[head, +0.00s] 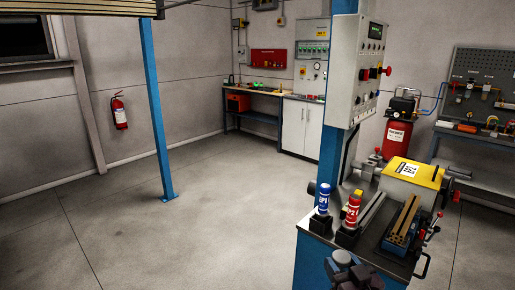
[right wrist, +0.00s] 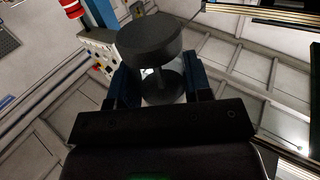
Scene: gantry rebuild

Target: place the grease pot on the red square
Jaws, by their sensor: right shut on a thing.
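My right gripper (head: 352,272) shows as a dark shape at the bottom edge of the head view, in front of the near end of the bench. In the right wrist view my right gripper (right wrist: 158,92) is shut on a pot with a wide black lid and a clear body, which I take for the grease pot (right wrist: 150,38). The pot is held between the two dark fingers. My left gripper is not in view.
A blue bottle (head: 322,199) stands left of the red one on the bench (head: 316,246). A blue post with a grey control box (head: 354,75) rises behind them. A yellow-topped box (head: 411,172) and a brown slotted block (head: 402,220) are to the right. The floor left is clear.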

